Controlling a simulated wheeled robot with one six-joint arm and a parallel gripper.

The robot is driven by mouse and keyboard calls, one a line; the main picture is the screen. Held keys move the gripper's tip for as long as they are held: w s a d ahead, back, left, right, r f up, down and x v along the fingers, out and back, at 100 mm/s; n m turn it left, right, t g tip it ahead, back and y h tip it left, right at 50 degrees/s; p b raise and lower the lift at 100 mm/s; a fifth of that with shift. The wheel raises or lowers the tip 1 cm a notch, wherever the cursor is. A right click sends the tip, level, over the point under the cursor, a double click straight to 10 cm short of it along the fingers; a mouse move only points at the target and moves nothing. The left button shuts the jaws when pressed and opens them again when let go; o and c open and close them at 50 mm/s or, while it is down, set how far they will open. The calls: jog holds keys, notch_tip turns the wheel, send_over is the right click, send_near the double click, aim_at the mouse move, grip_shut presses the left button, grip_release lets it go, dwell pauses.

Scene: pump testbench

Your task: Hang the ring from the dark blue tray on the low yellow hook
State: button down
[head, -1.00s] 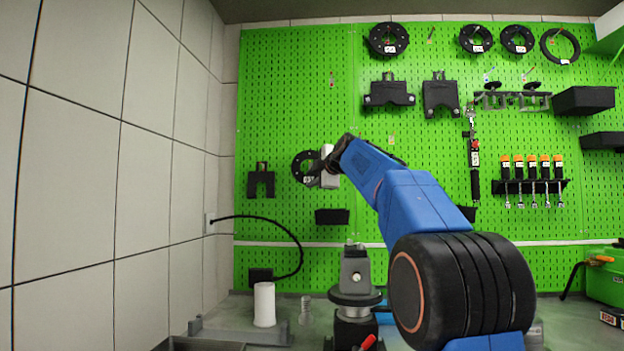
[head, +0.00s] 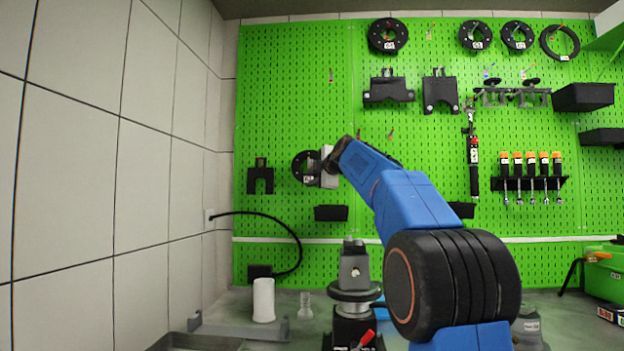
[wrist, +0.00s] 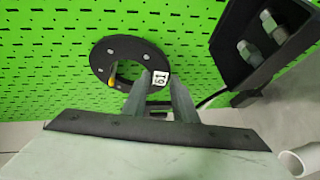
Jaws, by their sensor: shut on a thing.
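The ring is a black flat disc with bolt holes and a white number label. In the head view the ring (head: 298,166) is upright before the green pegboard, left of my gripper (head: 317,168). In the wrist view my gripper (wrist: 161,80) is shut on the near edge of the ring (wrist: 101,57), beside its label. A small yellow tip, apparently the low yellow hook (wrist: 111,81), shows inside the ring's hole. I cannot tell whether it passes through the hole or lies behind it. I cannot make out the dark blue tray; a blue patch shows low behind the pump.
A black bin (head: 331,213) hangs below the ring; in the wrist view a dark bin (wrist: 262,50) holding grey parts is close at the right. A black bracket (head: 260,177) hangs left of the ring. The pump (head: 354,275) and a white cylinder (head: 263,300) stand below.

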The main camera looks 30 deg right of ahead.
jog(key=c, duration=1.4)
grip_release()
jog(key=shift+o, duration=0.2)
jog(key=s+a+r, duration=0.1)
jog(key=s+r, duration=0.2)
jog(key=s, duration=1.4)
jog(key=shift+r, duration=0.1)
